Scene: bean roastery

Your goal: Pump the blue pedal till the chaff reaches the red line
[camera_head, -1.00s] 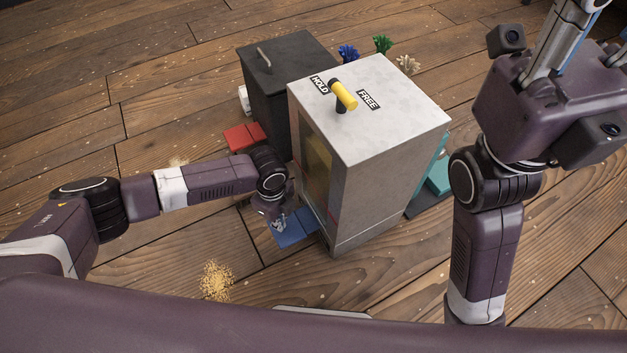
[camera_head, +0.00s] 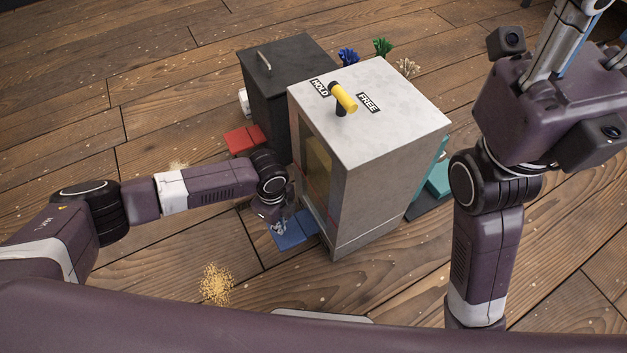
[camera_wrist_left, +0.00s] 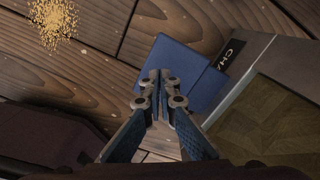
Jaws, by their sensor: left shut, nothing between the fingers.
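The blue pedal (camera_head: 297,231) is a flat plate low at the front left of the pale grey cabinet (camera_head: 385,180). My left gripper (camera_head: 280,229) is shut and empty, pointing down at the pedal. In the left wrist view its fingertips (camera_wrist_left: 160,76) overlap the pedal (camera_wrist_left: 182,58); I cannot tell whether they touch it. The cabinet's window (camera_head: 317,165) shows a tan fill, also seen in the wrist view (camera_wrist_left: 270,125). The chaff level against a red line cannot be read. My right gripper (camera_head: 570,40) is raised, its tips cut off by the frame.
A yellow-handled lever (camera_head: 343,96) stands between HOLD and FREE labels on the cabinet top. A dark bin (camera_head: 285,60) is behind, with a red pedal (camera_head: 243,139) beside it. A teal pedal (camera_head: 440,181) is at right. Loose chaff (camera_head: 216,284) lies on the open floor.

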